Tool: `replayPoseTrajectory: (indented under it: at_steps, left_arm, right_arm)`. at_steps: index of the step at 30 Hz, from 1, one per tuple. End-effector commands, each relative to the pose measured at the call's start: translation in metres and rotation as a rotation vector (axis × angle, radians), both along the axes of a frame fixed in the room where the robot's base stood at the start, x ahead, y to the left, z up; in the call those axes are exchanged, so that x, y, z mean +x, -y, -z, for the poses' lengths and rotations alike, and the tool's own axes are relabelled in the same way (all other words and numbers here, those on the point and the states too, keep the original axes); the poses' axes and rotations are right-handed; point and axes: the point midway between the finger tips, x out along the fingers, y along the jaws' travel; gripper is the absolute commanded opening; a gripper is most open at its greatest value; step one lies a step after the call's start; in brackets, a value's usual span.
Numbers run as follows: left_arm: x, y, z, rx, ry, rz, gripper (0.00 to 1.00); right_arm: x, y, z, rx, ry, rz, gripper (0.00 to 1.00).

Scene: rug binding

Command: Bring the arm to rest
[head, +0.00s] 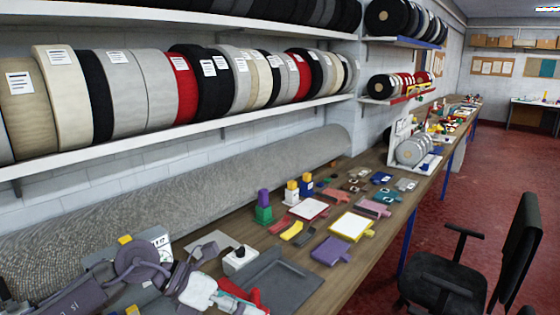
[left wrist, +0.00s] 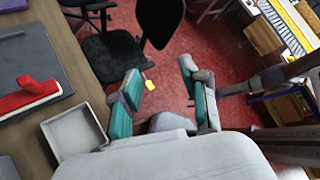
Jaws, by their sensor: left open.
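My left arm (head: 140,268) comes in from the lower left in the head view, bent low over the near end of the bench. My left gripper (left wrist: 161,75) shows in the left wrist view with its two teal-padded fingers spread apart and nothing between them. Past the fingers are the red floor and the black chair, beyond the bench edge. In the head view the gripper is low in the frame, beside a red tool (head: 252,301), and its fingers are partly cut off. My right gripper is in neither view.
The wooden bench (head: 335,272) holds a dark grey mat (head: 275,278) and several coloured pieces. In the wrist view, a shallow grey tray (left wrist: 75,133) lies near the bench edge, beside the red tool (left wrist: 30,98). A black chair (head: 445,280) stands on the floor to the right.

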Motion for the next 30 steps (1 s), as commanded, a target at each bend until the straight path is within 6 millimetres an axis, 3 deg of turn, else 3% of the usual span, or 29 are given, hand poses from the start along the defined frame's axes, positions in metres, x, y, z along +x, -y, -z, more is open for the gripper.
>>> replayPoseTrajectory:
  at_steps: [1, 2, 5, 8, 11, 14, 17, 21, 24, 26, 27, 30]
  left_arm:
    - [-0.014, 0.034, -0.013, -0.197, -0.051, -0.025, 0.45]
    - [-0.018, 0.048, -0.026, -0.314, -0.080, -0.054, 0.45]
    - [-0.020, 0.070, -0.068, -0.679, -0.208, -0.201, 0.45]
    - [-0.007, 0.057, -0.097, -1.006, -0.377, -0.412, 0.45]
    - [0.014, 0.020, -0.096, -1.279, -0.576, -0.685, 0.45]
    - [0.029, -0.030, -0.060, -1.483, -0.798, -1.015, 0.45]
    - [0.024, -0.077, 0.001, -1.600, -1.018, -1.372, 0.45]
    - [-0.017, -0.119, 0.090, -1.617, -1.282, -1.834, 0.45]
    - [-0.059, -0.135, 0.140, -1.558, -1.431, -2.114, 0.45]
    - [-0.084, -0.140, 0.161, -1.509, -1.500, -2.249, 0.45]
    - [-0.099, -0.142, 0.173, 1.462, 1.525, 2.305, 0.45]
    - [-0.135, -0.145, 0.196, 1.268, 1.483, 2.282, 0.45]
  right_arm:
    - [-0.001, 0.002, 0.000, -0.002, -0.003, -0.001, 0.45]
    - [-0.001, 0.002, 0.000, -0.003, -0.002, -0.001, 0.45]
    - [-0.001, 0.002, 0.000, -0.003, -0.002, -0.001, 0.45]
    - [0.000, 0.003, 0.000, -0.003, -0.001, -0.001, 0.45]
    - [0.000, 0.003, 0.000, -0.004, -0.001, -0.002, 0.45]
    - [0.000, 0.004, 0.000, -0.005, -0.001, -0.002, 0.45]
    - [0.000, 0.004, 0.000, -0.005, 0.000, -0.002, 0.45]
    - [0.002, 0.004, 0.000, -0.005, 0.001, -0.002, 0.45]
    - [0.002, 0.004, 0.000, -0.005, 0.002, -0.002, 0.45]
    - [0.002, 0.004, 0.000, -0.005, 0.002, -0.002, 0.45]
    - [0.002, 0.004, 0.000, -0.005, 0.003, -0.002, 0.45]
    - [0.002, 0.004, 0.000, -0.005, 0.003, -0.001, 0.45]
